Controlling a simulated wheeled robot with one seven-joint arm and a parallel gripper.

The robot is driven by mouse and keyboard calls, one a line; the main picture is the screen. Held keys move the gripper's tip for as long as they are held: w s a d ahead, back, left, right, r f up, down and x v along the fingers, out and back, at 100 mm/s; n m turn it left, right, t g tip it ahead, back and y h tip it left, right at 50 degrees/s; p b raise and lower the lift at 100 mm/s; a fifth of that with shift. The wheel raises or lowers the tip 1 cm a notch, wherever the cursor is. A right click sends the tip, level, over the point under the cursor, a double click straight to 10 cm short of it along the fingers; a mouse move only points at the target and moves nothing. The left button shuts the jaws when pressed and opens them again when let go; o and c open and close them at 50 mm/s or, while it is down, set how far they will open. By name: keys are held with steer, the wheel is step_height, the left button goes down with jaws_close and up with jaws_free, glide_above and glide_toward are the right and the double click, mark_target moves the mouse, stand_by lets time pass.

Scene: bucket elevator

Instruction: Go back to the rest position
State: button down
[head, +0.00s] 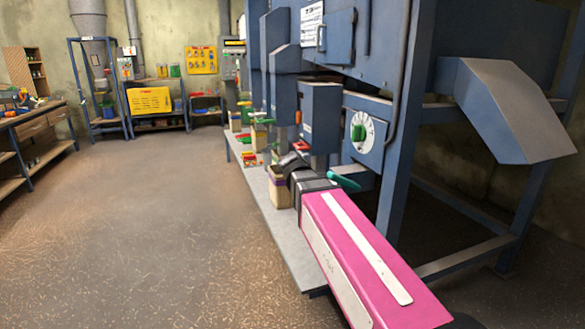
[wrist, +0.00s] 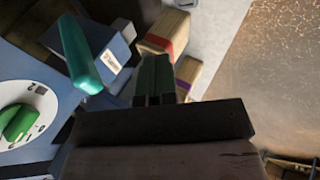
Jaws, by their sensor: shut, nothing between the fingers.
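My gripper (wrist: 154,76) is shut and empty, its two dark green fingers together in the wrist view. In the head view its black body (head: 292,163) is at the end of my pink arm, which reaches forward over the grey bench, beside the blue machine (head: 321,112). The fingertips are hard to make out there. A green lever (wrist: 80,55) is left of the fingers in the wrist view and appears apart from them. It also shows beside my wrist in the head view (head: 343,180).
A dial with a green knob (head: 359,133) is on the machine. A tan container with a purple band (wrist: 187,72) and one with a red band (wrist: 170,32) stand close to the fingers. The grey bench (head: 301,262) runs along the machine. The floor to the left is clear.

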steer(key=s+d+f+m+g+y, duration=0.1)
steer(key=s+d+f, duration=0.2)
steer(key=f, duration=0.5)
steer(key=s+d+f+m+g+y, duration=0.2)
steer(key=s+f, duration=0.4)
steer(key=f, duration=0.3)
steer(key=s+d+f+m+g+y, duration=0.2)
steer(key=s+d+f, duration=0.2)
steer(key=f, duration=0.4)
steer(key=shift+s+f, duration=0.2)
steer(key=shift+s, duration=0.2)
